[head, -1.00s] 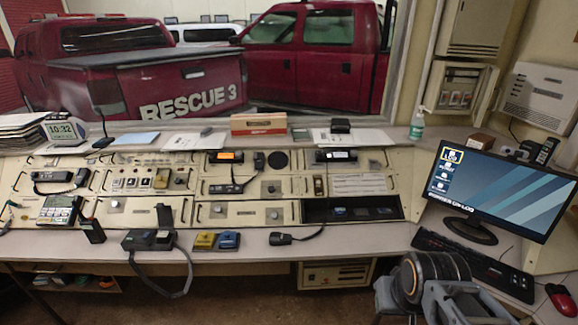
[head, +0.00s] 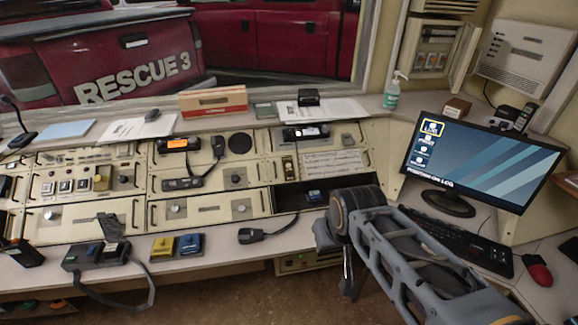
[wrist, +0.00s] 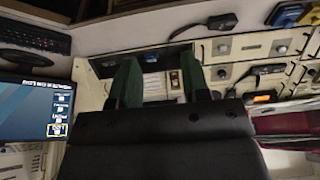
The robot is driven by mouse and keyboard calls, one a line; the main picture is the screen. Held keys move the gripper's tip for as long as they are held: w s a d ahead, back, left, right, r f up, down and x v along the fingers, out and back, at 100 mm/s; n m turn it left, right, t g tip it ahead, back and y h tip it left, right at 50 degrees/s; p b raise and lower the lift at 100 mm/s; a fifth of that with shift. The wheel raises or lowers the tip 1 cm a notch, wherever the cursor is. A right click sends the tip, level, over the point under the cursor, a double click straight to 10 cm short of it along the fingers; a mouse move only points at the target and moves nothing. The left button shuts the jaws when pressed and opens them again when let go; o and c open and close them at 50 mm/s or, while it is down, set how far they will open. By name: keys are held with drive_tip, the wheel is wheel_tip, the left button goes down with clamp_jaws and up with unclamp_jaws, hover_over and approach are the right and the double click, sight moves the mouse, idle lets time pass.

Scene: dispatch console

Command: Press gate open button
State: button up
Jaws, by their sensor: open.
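No button can be read as the gate open button at this size. The sloped cream console (head: 215,208) carries several candidates. One is a small upright plate with switches (head: 288,166), which also shows in the wrist view (wrist: 175,80). Another is a row of square buttons (head: 65,187) at the left. My gripper (wrist: 159,57) is open and empty in the wrist view, its two green fingers apart over the console. A dark recess with a small blue item (wrist: 151,57) shows between the fingers. In the head view my arm covers the console's lower right, and the fingers cannot be made out.
A monitor (head: 484,165), keyboard (head: 460,240) and red mouse (head: 538,270) stand at the right. A corded handset (head: 252,236), yellow and blue devices (head: 176,246) and a dark radio unit (head: 97,254) lie along the front ledge. A box (head: 213,101) stands on the back shelf.

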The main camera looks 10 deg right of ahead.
clamp_jaws()
idle(0.3)
idle(1.4)
